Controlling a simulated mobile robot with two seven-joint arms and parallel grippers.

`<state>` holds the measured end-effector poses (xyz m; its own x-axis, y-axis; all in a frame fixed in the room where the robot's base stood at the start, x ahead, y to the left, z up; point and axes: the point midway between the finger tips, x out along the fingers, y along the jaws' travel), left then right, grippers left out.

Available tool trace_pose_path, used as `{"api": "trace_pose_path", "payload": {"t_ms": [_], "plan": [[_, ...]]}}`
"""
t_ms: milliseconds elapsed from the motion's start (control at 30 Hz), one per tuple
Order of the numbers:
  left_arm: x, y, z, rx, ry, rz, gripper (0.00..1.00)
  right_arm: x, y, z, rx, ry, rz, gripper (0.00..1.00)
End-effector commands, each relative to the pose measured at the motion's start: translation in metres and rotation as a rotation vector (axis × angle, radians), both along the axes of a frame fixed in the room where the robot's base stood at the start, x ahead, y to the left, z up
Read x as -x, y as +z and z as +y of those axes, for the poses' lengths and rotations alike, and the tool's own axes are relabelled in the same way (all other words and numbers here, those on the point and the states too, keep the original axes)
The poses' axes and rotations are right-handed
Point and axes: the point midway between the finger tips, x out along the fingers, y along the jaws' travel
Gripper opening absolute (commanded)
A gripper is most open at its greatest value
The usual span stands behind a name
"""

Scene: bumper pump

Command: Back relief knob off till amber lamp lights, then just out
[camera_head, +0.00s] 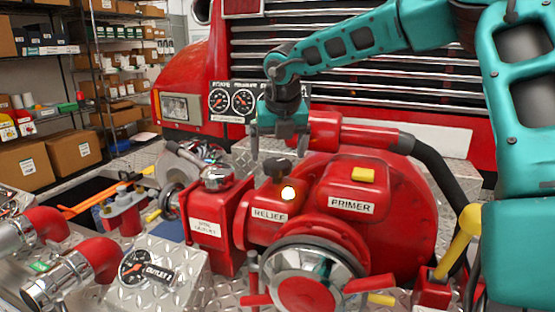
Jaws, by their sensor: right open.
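The black relief knob (280,168) sits on top of the red housing marked RELIEF (270,216). The lamp (288,193) on the housing's front, just below the knob, glows bright warm yellow-white. My right gripper (279,148) hangs pointing down above the knob. Its two fingers are spread to either side, with the knob showing below and between them. It holds nothing, and I cannot tell any contact with the knob. My left gripper is not in view.
Beside the relief housing is the red PRIMER block (350,190) with a yellow button (363,175). Two gauges (231,101) stand behind the gripper. The OUTLET 2 gauge box (150,275) and red-chrome pipes (70,265) are front left.

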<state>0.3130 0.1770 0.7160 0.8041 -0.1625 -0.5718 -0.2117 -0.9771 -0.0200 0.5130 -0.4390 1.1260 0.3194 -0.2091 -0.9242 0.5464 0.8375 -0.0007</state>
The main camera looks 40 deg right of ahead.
Motion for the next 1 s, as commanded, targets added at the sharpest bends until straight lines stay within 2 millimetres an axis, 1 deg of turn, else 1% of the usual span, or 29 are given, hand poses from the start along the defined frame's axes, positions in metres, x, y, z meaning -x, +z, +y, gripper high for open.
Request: {"api": "trace_pose_path", "payload": {"t_ms": [33,200,333,600,1000], "plan": [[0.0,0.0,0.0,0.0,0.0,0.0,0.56,-0.003,-0.009,-0.002,-0.001,-0.001,0.001,0.96],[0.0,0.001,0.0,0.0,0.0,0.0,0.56,-0.009,-0.027,-0.006,-0.001,-0.001,0.001,0.96],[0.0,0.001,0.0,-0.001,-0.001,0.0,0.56,-0.011,-0.032,-0.007,-0.001,0.0,-0.001,0.96],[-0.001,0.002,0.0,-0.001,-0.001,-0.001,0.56,-0.012,-0.033,-0.008,0.0,0.0,-0.001,0.96],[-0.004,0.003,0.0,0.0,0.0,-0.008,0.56,-0.011,-0.033,-0.007,0.0,0.0,-0.001,0.57]]}}
